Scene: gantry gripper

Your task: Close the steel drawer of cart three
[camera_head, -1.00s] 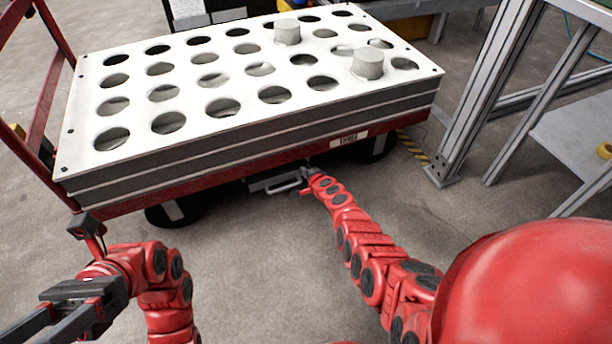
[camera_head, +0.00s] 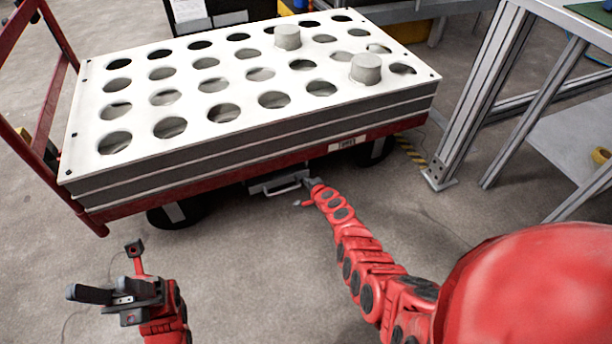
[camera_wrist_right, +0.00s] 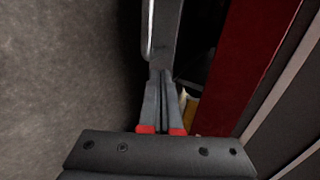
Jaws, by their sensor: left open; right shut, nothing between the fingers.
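The steel drawer (camera_head: 268,184) sits low under the cart's red frame, with a pale bar handle (camera_head: 285,190) on its front. Its grey front (camera_wrist_right: 168,30) and the handle (camera_wrist_right: 147,30) also show in the right wrist view. My right gripper (camera_head: 313,183) is shut and empty at the right end of the drawer front. In the right wrist view its fingertips (camera_wrist_right: 160,75) are at the end of the drawer front; I cannot tell if they touch. My left gripper (camera_head: 98,298) is open and empty above the floor, in front of the cart's left end. The drawer's inside is hidden.
The cart (camera_head: 200,180) carries a white tray (camera_head: 190,85) with round holes and two grey cylinders (camera_head: 287,37) (camera_head: 366,68). Its label (camera_head: 342,144) is too small to read. A metal frame (camera_head: 470,100) stands close on the right. The floor in front is clear.

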